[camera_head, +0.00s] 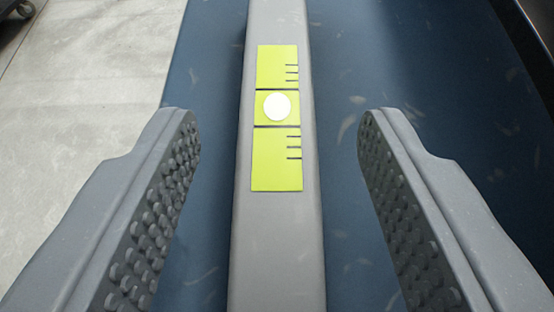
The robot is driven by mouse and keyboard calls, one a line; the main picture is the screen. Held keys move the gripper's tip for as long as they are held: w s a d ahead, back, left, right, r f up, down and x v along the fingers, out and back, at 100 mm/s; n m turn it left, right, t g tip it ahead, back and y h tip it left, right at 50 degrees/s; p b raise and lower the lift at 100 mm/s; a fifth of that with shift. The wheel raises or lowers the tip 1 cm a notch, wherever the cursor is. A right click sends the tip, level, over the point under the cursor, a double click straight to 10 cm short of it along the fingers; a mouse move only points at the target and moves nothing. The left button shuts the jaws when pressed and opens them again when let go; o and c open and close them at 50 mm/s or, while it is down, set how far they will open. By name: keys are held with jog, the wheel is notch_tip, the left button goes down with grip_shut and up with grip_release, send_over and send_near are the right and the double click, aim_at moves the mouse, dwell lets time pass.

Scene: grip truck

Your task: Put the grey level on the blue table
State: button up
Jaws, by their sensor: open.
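The grey level (278,225) is a long bar with a yellow-green label, black marks and a white round spot. It lies on a blue surface (400,60), which looks like the blue table, and runs from the top to the bottom of the picture. Both its ends are outside the view. My gripper (280,130) is open, with one studded finger on each side of the level. There is a clear gap between each finger and the bar. I cannot tell how high the fingers are above the blue surface.
A pale concrete floor (90,90) shows at the left, beyond the left edge of the blue surface. A dark wheel-like object (22,10) is at the top left corner. A dark edge (535,40) runs along the top right. The blue surface around the bar is clear.

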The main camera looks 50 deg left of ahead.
jog(key=v, duration=1)
jog(key=shift+p, duration=0.45)
jog(key=shift+w, duration=0.1)
